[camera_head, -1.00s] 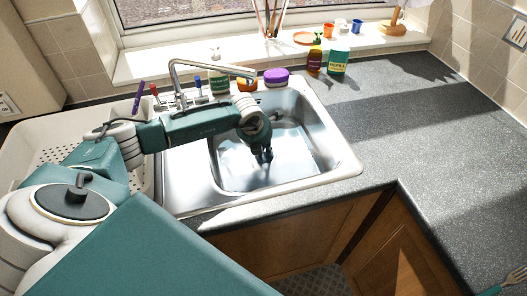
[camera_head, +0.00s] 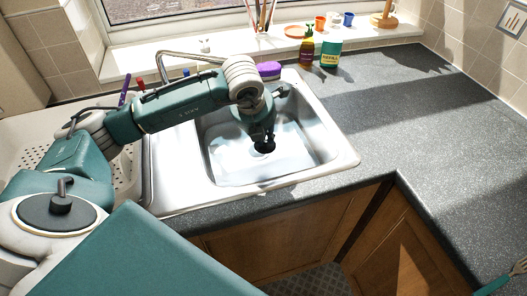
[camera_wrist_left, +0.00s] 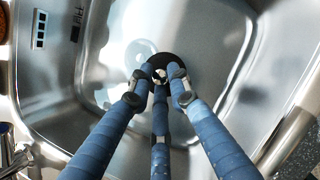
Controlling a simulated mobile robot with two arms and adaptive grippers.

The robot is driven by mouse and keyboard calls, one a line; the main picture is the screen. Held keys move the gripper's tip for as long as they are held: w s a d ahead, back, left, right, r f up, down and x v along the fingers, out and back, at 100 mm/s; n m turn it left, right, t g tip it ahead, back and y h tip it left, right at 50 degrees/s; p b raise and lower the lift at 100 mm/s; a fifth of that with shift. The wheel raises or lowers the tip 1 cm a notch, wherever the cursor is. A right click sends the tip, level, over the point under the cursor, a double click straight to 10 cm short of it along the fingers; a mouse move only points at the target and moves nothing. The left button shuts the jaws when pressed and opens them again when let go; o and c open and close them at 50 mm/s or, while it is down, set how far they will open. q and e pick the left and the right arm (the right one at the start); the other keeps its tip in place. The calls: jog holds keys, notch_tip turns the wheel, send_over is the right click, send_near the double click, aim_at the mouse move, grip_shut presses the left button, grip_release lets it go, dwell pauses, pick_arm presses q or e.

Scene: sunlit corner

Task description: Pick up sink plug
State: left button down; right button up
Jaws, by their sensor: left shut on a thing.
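The sink plug (camera_head: 265,146) is a small black disc at the fingertips of my left gripper (camera_head: 263,135), inside the steel sink basin (camera_head: 307,118). In the left wrist view the plug (camera_wrist_left: 168,60) shows dark between the three blue fingers of the left gripper (camera_wrist_left: 160,76), which are closed on it. The fingers cover part of the plug. It appears held above the basin floor, but the exact gap is hard to tell. My right gripper is in neither view.
The tap (camera_head: 185,56) stands behind the basin, partly behind my left arm. A purple-lidded tub (camera_head: 269,69), a brown bottle (camera_head: 307,48) and a green container (camera_head: 330,53) stand at the back. The worktop (camera_head: 410,115) to the right is mostly clear.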

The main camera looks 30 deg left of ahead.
pick_arm(q)
notch_tip(320, 180, up, 2)
jog(key=shift+r, duration=0.75)
notch_tip(320, 180, up, 6)
jog(key=p, duration=0.5)
jog(key=shift+f+p, duration=0.2)
jog(key=shift+p, duration=0.15)
jog(key=shift+f, duration=0.1)
